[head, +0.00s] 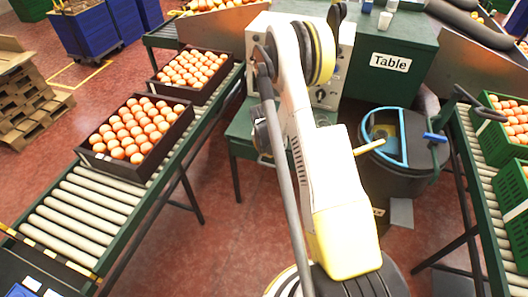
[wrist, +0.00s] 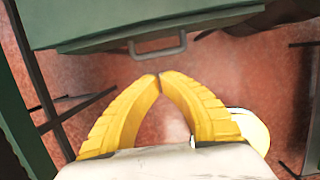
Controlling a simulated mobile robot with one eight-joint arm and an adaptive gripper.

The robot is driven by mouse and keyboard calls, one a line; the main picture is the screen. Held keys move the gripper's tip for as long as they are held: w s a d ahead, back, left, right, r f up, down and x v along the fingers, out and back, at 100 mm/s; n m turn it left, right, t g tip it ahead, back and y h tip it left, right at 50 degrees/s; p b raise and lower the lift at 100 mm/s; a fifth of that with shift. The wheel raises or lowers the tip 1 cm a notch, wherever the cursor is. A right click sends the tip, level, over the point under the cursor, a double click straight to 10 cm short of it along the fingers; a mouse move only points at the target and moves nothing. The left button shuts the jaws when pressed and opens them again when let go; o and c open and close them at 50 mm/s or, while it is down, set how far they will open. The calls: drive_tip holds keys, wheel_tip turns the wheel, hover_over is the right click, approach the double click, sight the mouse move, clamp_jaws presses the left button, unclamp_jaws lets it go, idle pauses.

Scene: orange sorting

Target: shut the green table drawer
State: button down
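The green table (head: 400,45), labelled "Table", stands at the back centre in the head view. In the wrist view a green drawer front (wrist: 105,40) with a grey bar handle (wrist: 160,50) crosses the top of the picture. How far the drawer stands out is hard to tell. My gripper (wrist: 158,77) has yellow ribbed fingers whose tips meet, with nothing visible between them. The tips point toward the handle and appear just below it in the picture, seemingly apart from it. My arm hides the gripper and the drawer handle in the head view.
A roller conveyor (head: 85,210) with two dark crates of oranges (head: 120,172) runs along the left. Green crates (head: 497,130) stand on a conveyor at the right. Red floor lies between.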

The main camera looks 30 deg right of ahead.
drive_tip(key=w+d+f+b, duration=0.1)
drive_tip(key=f, duration=0.2)
drive_tip(key=w+d+f+b, duration=0.1)
drive_tip(key=f+b, duration=0.1)
drive_tip(key=f, duration=0.1)
drive_tip(key=w+d+f+b, duration=0.1)
drive_tip(key=d+f+b, duration=0.1)
drive_tip(key=f, duration=0.1)
drive_tip(key=shift+w+d, duration=0.1)
drive_tip(key=shift+w, duration=0.1)
drive_tip(key=shift+w+d+r, duration=0.1)
drive_tip(key=shift+w+d, duration=0.2)
drive_tip(key=shift+d, duration=0.05)
drive_tip(key=shift+w+d, duration=0.75)
drive_tip(key=shift+d, duration=0.25)
drive_tip(key=shift+a, duration=0.2)
